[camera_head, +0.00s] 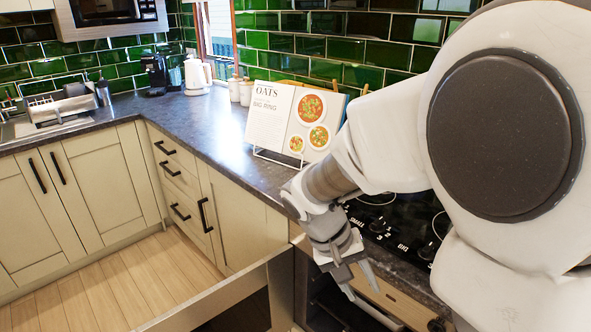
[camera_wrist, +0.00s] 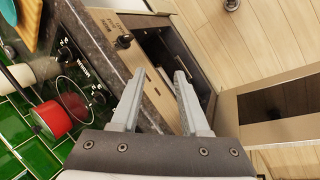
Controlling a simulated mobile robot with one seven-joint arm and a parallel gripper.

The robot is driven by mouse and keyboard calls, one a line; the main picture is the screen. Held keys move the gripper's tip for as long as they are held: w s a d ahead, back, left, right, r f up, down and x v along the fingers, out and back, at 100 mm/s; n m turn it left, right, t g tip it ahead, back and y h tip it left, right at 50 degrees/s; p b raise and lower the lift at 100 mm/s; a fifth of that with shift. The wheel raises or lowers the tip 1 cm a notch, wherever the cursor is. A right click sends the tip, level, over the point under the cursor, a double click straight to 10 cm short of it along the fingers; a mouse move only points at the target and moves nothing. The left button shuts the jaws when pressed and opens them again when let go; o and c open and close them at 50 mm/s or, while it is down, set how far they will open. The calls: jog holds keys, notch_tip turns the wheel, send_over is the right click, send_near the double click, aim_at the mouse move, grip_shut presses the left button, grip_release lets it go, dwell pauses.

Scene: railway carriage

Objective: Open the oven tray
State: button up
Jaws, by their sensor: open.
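The oven sits under the hob, and its dark cavity (camera_wrist: 160,45) faces my gripper in the wrist view. A light-framed panel with a dark window (camera_wrist: 275,103), apparently the oven door, stands open at the right there. In the head view a pale open panel (camera_head: 225,298) shows at the bottom. My gripper (camera_head: 362,288) points down in front of the oven; in the wrist view its two fingers (camera_wrist: 158,76) are apart with nothing between them. The tray is not clearly distinguishable in the dark cavity. The fingers cover part of the oven front.
The black hob (camera_head: 385,225) with knobs lies beside my arm. A cookbook on a stand (camera_head: 290,120) is on the dark worktop (camera_head: 215,130). Closed cream drawers (camera_head: 180,180) are at the left. The wooden floor (camera_head: 120,285) is clear. A red pot (camera_wrist: 52,116) shows in the wrist view.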

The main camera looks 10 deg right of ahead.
jog(key=w+f+n+t+h+b, duration=0.2)
jog(key=f+n+t+h+b, duration=0.15)
jog(key=f, duration=1.35)
jog(key=w+f+n+t+h+b, duration=0.3)
jog(key=f+t+b, duration=0.15)
jog(key=f, duration=1.25)
jog(key=w+f+n+t+h+b, duration=0.2)
jog(key=f+n+t+h+b, duration=0.15)
jog(key=f, duration=1.35)
jog(key=shift+m+y, duration=0.5)
jog(key=b+x, duration=0.4)
jog(key=x, duration=1.3)
jog(key=shift+d+r, duration=0.1)
grip_shut()
jog(key=shift+r, duration=0.15)
